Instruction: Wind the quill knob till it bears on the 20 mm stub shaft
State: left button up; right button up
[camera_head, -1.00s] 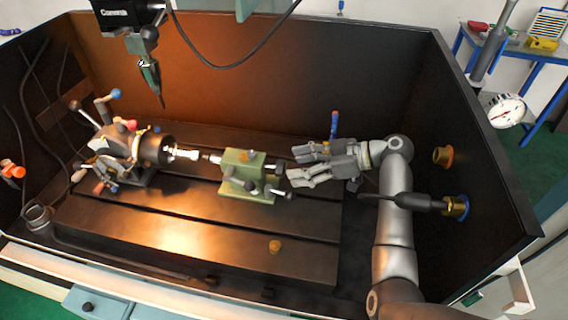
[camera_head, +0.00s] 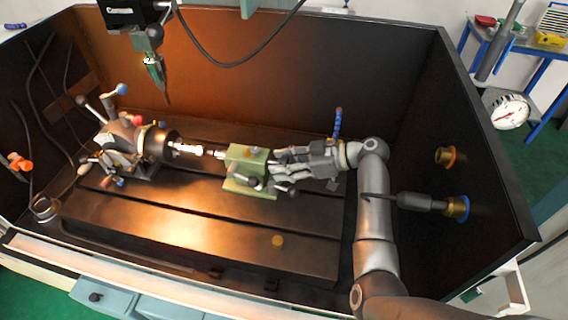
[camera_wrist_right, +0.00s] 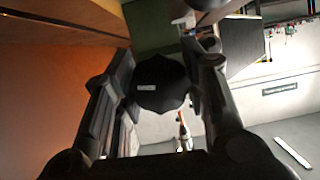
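The pale stub shaft (camera_head: 186,149) sticks out to the right from the dark chuck of the indexing head (camera_head: 127,145). The green tailstock (camera_head: 246,166) stands to its right, with its quill (camera_head: 217,154) pointing at the shaft. I cannot tell whether quill and shaft touch. My right gripper (camera_head: 277,168) is at the tailstock's right end. In the right wrist view the dark round quill knob (camera_wrist_right: 161,86) sits between its two fingers, which are spread around it. Finger contact with the knob is not clear. My left gripper is out of view.
A spindle head with a green tool (camera_head: 154,72) hangs above, at upper left. A small brass piece (camera_head: 278,241) lies on the slotted table (camera_head: 190,226). Dark enclosure walls stand around.

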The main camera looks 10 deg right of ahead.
jog(key=shift+c, duration=0.8)
jog(key=shift+m+g+y+b, duration=0.35)
jog(key=shift+m+g, duration=0.45)
jog(key=shift+m, duration=0.3)
jog(key=shift+m+g+y+b, duration=0.35)
jog(key=shift+m+g+b, duration=0.25)
jog(key=shift+m, duration=0.6)
jog(key=o, duration=1)
